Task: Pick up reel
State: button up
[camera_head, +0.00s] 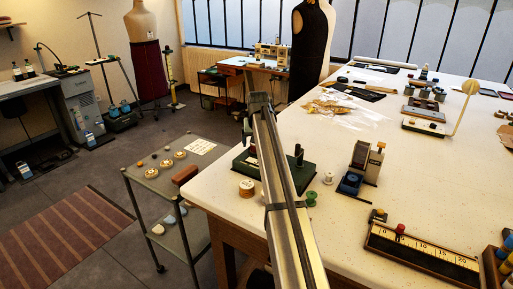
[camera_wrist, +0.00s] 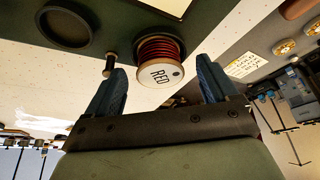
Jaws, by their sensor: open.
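A wooden-ended reel (camera_wrist: 160,62) wound with dark red thread shows in the wrist view, its pale end marked "RED" facing my camera. It is at the edge of a dark green base (camera_wrist: 200,14). My gripper (camera_wrist: 160,66) is open, with one blue finger on each side of the reel. The fingers look apart from it; their exact depth beside it is unclear. In the head view the green base (camera_head: 243,163) stands on the white table, partly covered by my arm.
A dark ring (camera_wrist: 66,26) and a short peg (camera_wrist: 109,66) are on the base. In the head view an orange-brown spool (camera_head: 246,188), a white spool (camera_head: 328,177) and a green spool (camera_head: 311,198) stand nearby. A metal trolley (camera_head: 165,190) stands left of the table.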

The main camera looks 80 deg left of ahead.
jog(key=shift+a+f, duration=0.1)
jog(key=shift+f, duration=0.1)
jog(key=c, duration=1.2)
